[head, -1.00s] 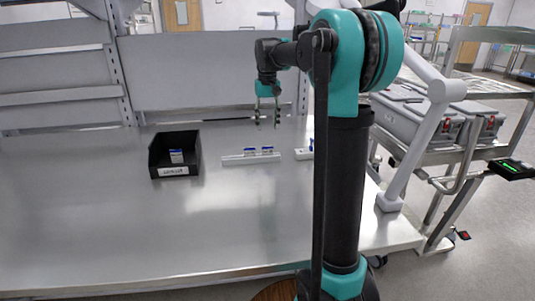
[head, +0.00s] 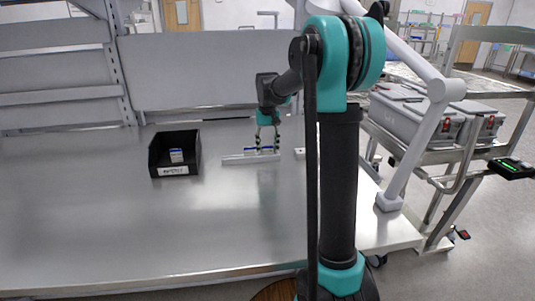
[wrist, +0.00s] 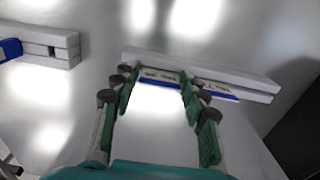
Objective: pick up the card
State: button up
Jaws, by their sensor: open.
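White cards with blue edges stand in a long white holder (head: 236,160) on the steel table. In the wrist view, one card (wrist: 158,78) shows between my fingertips, and another card (wrist: 220,93) stands beside it in the same holder (wrist: 258,82). My gripper (head: 267,148) points down over this holder; in the wrist view my gripper (wrist: 157,74) is open, with one finger on each side of the first card. I cannot tell whether the fingers touch it. In the head view the cards are partly hidden behind the fingers.
A black bin (head: 175,171) with a white label stands left of the holder and has a blue-and-white item (head: 176,155) in it. A second white holder (wrist: 62,38) with a blue item is close by. The table's front is clear. Grey cases (head: 415,118) sit on a cart at right.

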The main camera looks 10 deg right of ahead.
jog(key=shift+c, duration=0.5)
jog(key=shift+c, duration=1.4)
notch_tip(320, 180, up, 20)
